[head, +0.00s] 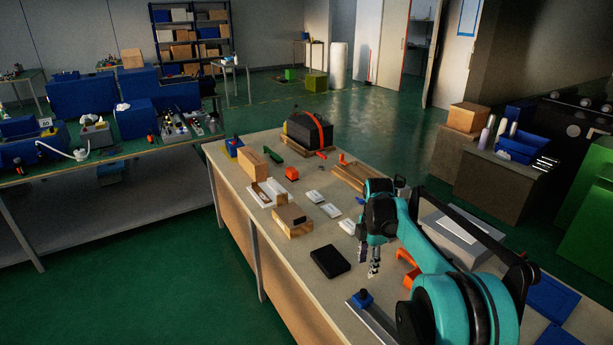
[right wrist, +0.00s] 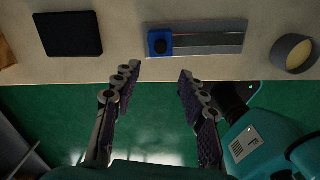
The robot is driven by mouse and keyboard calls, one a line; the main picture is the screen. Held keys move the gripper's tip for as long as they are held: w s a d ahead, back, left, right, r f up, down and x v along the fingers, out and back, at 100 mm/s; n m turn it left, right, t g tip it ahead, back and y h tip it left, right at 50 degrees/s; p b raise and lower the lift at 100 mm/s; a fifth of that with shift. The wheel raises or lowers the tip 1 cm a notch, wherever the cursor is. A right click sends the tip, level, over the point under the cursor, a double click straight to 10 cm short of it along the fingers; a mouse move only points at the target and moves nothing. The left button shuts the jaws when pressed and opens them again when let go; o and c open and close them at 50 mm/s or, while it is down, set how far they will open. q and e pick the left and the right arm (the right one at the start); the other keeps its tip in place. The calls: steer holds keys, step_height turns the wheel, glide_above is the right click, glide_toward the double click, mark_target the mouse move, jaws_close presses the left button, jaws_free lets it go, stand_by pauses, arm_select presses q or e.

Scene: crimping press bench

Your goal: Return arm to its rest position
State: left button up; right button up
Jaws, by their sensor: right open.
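My right arm (head: 440,285), teal and black, reaches in from the lower right in the head view. Its right gripper (head: 372,268) points down over the bench, near the black flat pad and the blue block. In the right wrist view the two fingers of the right gripper (right wrist: 158,78) are spread apart with nothing between them. The fingertips show just short of the bench edge, with green floor behind them. My left gripper shows in neither view.
The bench (head: 232,172) carries a black pad (head: 330,261), a blue block (head: 361,298) on a metal rail, wooden blocks (head: 292,220), white cards (head: 315,196), an orange bracket (head: 408,266) and a black press-like machine (head: 308,128). A round container (right wrist: 294,53) shows in the wrist view.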

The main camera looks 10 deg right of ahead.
steer(key=s+a+r+m+t, duration=0.25)
steer(key=s+r+m, duration=0.2)
steer(key=s, duration=0.25)
steer(key=s+a+r+m+t, duration=0.1)
steer(key=s+a+r+m, duration=0.3)
steer(key=s, duration=0.3)
steer(key=s+a+f+m+t, duration=0.2)
steer(key=s+f+m, duration=0.1)
steer(key=s+m, duration=0.2)
steer(key=s+a+f+m+t, duration=0.1)
steer(key=s+a+f+m, duration=0.1)
steer(key=s+m, duration=0.4)
steer(key=shift+s+a+f+t, duration=0.15)
steer(key=shift+s+f+t, duration=0.35)
steer(key=shift+s, duration=0.75)
steer(key=shift+f, duration=0.15)
